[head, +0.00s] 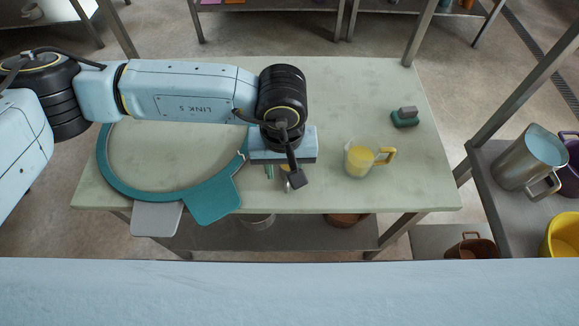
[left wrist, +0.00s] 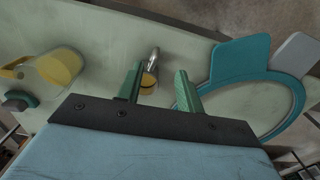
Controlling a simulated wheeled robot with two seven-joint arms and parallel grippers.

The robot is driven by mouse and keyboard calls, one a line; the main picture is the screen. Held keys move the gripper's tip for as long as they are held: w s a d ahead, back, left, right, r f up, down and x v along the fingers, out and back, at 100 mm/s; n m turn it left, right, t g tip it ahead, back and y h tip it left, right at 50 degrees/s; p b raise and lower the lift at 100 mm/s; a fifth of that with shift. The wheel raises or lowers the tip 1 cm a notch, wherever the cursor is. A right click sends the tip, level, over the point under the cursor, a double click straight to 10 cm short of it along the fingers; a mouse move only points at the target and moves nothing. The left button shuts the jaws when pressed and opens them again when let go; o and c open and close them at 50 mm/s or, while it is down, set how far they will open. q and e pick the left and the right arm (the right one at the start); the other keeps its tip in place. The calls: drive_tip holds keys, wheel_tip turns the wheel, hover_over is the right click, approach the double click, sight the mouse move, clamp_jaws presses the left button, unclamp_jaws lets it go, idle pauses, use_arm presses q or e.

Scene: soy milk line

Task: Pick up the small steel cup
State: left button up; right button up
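The small steel cup (left wrist: 152,60) shows in the left wrist view as a shiny silver shape with a yellowish part near its rim. It lies between and slightly beyond the two green fingers of my left gripper (left wrist: 159,72). The fingers are apart, with a visible gap to the cup on the right side; I cannot tell whether the left finger touches it. In the head view my left gripper (head: 278,173) is over the near edge of the table (head: 350,90), and its wrist parts hide most of the cup. My right gripper is in neither view.
A clear jug (head: 359,161) of yellow liquid with a yellow handle stands right of the gripper. A teal ring (head: 116,178) with flat tabs lies at left. A steel pitcher (head: 528,158) stands on the right-hand shelf.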

sight(286, 184)
use_arm(q)
wheel_tip(286, 184, down, 3)
drive_tip(key=shift+r, duration=0.1)
drive_tip(key=shift+f, duration=0.25)
drive_tip(key=shift+d+f, duration=0.15)
drive_tip(key=shift+f, duration=0.55)
wheel_tip(286, 184, down, 4)
drive_tip(key=shift+d+r, duration=0.1)
drive_tip(key=shift+r, duration=0.15)
drive_tip(key=shift+f, duration=0.2)
clamp_jaws()
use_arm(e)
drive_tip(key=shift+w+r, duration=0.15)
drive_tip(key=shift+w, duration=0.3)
